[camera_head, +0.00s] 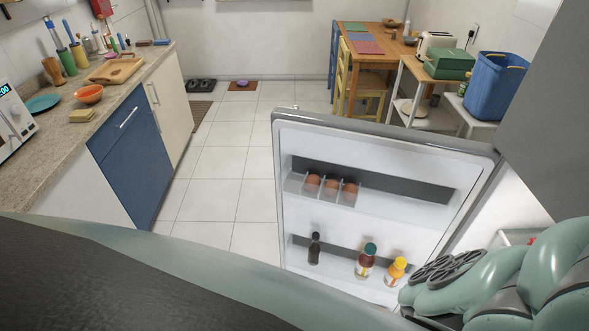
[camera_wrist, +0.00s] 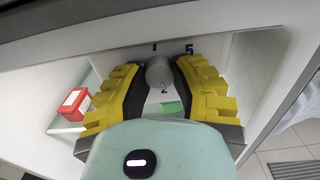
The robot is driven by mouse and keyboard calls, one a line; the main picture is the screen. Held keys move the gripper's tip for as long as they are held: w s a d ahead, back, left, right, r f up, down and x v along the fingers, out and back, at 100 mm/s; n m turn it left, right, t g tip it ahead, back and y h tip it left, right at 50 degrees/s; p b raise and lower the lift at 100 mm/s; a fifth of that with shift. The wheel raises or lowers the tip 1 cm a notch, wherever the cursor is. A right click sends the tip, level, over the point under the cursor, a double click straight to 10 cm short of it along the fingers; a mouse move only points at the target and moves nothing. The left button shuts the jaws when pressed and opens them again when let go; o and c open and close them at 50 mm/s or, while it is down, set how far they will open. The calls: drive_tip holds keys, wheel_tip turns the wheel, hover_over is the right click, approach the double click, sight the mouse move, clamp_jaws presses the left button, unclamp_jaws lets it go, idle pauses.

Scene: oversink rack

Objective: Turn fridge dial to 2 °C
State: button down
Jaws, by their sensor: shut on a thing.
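In the wrist view, my gripper (camera_wrist: 159,66) has its two yellow-padded fingers closed on either side of a rounded grey dial (camera_wrist: 159,75) inside the fridge. A blue "5" shows to the upper right of the dial and a "2" shows just below it. A dark mark stands above the dial. I cannot tell exactly where the dial points, as the fingers cover its sides. In the head view, the fridge door (camera_head: 400,150) stands wide open. My arm reaches toward the fridge at lower right, and the gripper and dial are hidden there.
A red box (camera_wrist: 72,100) sits on a shelf left of the fingers, and a green item (camera_wrist: 172,107) shows below the dial. The door holds eggs (camera_head: 331,186) and several bottles (camera_head: 365,262). A counter (camera_head: 60,130) runs along the left, with clear tiled floor between.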

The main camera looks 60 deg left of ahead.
drive_tip(key=shift+f+m+b, duration=0.1)
drive_tip(key=shift+m+b, duration=0.45)
drive_tip(key=shift+m, duration=0.85)
drive_tip(key=c, duration=0.7)
unclamp_jaws()
drive_tip(key=shift+v, duration=6)
